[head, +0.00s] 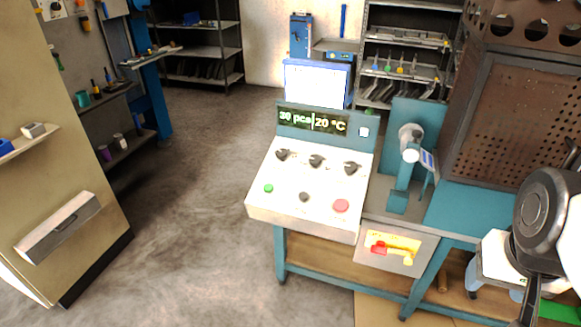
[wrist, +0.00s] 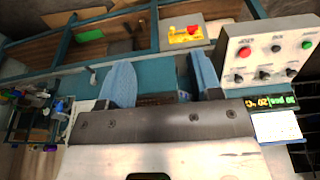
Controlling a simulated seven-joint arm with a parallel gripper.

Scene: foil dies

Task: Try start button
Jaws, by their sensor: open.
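The control panel (head: 310,205) is a white sloped console on a teal stand. No label reading "start" is legible. In the wrist view the panel is upside down, with the green button (wrist: 307,44) at the right edge and the red button (wrist: 245,54) nearer. My gripper (wrist: 160,65) is open and empty, with blue fingers apart, left of the panel there. The fingers cannot be made out in the head view.
Three dark knobs (head: 316,161) line the panel. Its display (head: 313,121) reads 30 pcs and 20 °C, below a bright screen (head: 318,84). A teal press-like device (head: 407,170) stands right of it. A red-and-yellow switch (head: 391,249) is lower. Open floor lies left.

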